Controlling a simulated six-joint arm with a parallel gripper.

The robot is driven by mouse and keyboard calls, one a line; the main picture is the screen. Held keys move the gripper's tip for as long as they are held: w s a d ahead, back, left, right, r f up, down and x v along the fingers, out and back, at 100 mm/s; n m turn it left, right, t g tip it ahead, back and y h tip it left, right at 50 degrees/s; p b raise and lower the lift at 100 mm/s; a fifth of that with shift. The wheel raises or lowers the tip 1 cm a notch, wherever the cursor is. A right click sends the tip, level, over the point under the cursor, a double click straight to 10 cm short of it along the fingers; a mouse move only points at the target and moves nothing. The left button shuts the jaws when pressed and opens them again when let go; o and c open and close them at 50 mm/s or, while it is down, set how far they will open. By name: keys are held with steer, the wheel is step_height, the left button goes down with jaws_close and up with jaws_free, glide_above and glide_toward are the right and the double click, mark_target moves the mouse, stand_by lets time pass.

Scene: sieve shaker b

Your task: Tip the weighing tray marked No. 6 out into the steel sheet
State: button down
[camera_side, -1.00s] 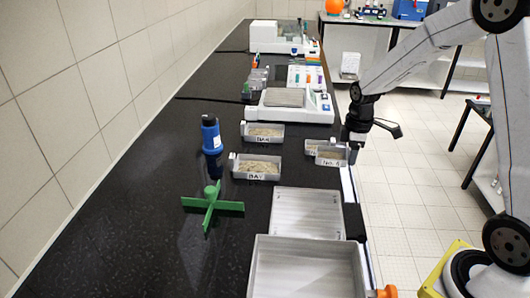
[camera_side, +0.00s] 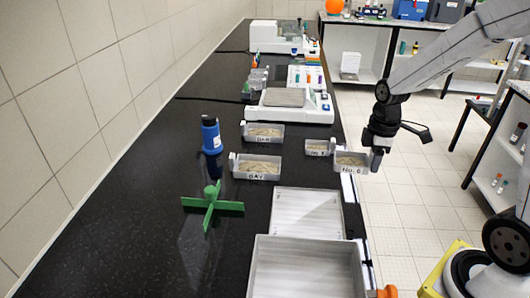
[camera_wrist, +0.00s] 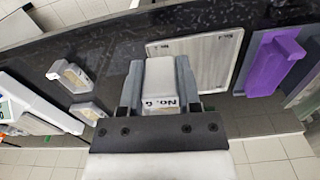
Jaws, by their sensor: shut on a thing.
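The weighing tray marked No. 6 (camera_side: 350,163) is a small pale tray with sandy grains in it. It looks about level in the side view, at the bench's right edge. My gripper (camera_side: 377,156) is shut on it from the right. In the wrist view the tray (camera_wrist: 160,101) sits between the fingers (camera_wrist: 158,82), its label upside down. The steel sheet (camera_side: 332,225), a shallow, light grey rectangular pan, lies empty on the bench, nearer the camera than the tray. It also shows in the wrist view (camera_wrist: 213,62), beside my gripper.
Other labelled trays with grains (camera_side: 263,140) (camera_side: 240,172) (camera_side: 318,154) stand close by. A deeper grey tray (camera_side: 258,290) lies in front. A purple block (camera_wrist: 272,66) shows in the wrist view.

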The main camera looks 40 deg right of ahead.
mark_target(344, 159)
steer(key=shift+w+a, duration=0.1)
stand_by(0.5)
steer(key=w+a+m, duration=0.1)
steer(key=m, duration=0.1)
steer(key=w+a+m, duration=0.1)
steer(key=m, duration=0.1)
steer(key=shift+w+a+f, duration=0.1)
steer(key=shift+w+f, duration=0.05)
steer(key=shift+w, duration=0.1)
steer(key=w+a+m, duration=0.1)
steer(key=m, duration=0.1)
steer(key=w+a+m, duration=0.1)
steer(key=m, duration=0.1)
steer(key=shift+w+a+f, duration=0.2)
steer(key=shift+w+a, duration=0.1)
steer(key=shift+a, duration=0.1)
steer(key=w+a+f+m, duration=0.2)
steer(key=w+a+m, duration=0.2)
steer(key=a+m, duration=0.6)
steer(key=w+a+f+m, duration=0.1)
steer(key=w+a+m, duration=0.2)
steer(key=a+m, duration=0.7)
steer(key=shift+w+a+f+m, duration=0.3)
steer(key=shift+w+f+m, duration=0.05)
steer(key=shift+m, duration=1.45)
steer(key=shift+d, duration=0.15)
